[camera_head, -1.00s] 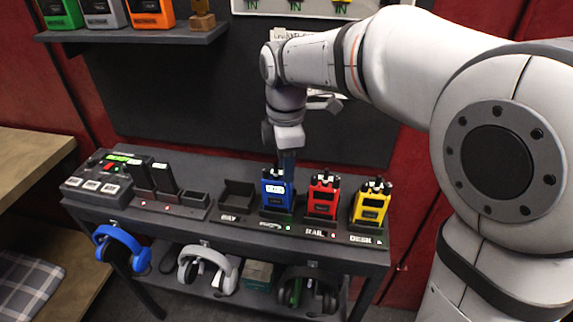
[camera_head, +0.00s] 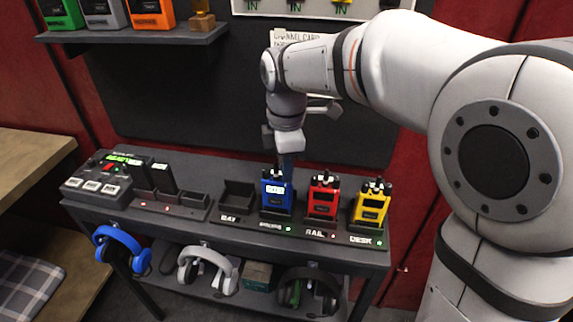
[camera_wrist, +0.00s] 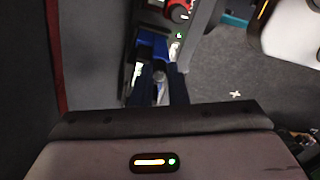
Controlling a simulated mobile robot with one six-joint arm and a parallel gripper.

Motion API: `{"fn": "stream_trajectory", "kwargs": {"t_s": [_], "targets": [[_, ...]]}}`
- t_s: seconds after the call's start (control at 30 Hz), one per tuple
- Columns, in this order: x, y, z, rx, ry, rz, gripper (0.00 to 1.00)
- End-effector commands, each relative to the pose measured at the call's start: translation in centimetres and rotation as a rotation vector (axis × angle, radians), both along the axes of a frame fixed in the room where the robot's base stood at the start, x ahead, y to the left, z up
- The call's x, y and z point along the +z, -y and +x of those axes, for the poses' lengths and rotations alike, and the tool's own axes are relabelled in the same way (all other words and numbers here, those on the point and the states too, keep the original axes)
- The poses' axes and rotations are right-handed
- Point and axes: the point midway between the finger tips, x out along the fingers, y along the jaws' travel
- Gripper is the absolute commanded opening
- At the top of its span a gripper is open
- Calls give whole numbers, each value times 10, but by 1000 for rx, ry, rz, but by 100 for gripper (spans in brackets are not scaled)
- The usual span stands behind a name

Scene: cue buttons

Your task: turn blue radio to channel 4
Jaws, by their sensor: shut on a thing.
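The blue radio (camera_head: 276,192) stands upright in its slot on the dark table, with a small lit screen whose digits are too small to read. It also shows in the wrist view (camera_wrist: 152,48). My gripper (camera_head: 284,164) points down onto the top of the blue radio, from above and slightly behind. In the wrist view its dark fingers (camera_wrist: 160,90) are shut around a small knob on the radio's top. The knob itself is mostly hidden by the fingers.
A red radio (camera_head: 323,196) and a yellow radio (camera_head: 371,202) stand close to the right. An empty dark cradle (camera_head: 238,195) is on the left. A console (camera_head: 98,182) sits at the table's left end. Headsets (camera_head: 207,269) hang below the front edge.

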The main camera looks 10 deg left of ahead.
Motion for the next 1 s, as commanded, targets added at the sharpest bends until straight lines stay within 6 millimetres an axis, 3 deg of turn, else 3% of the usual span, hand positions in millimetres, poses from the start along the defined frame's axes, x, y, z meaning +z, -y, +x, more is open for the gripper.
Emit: {"fn": "stream_trajectory", "kwargs": {"t_s": [0.37,1.0], "targets": [[1,0,0,-116,0,0,0],[0,0,0,-582,-1,-1,0]]}}
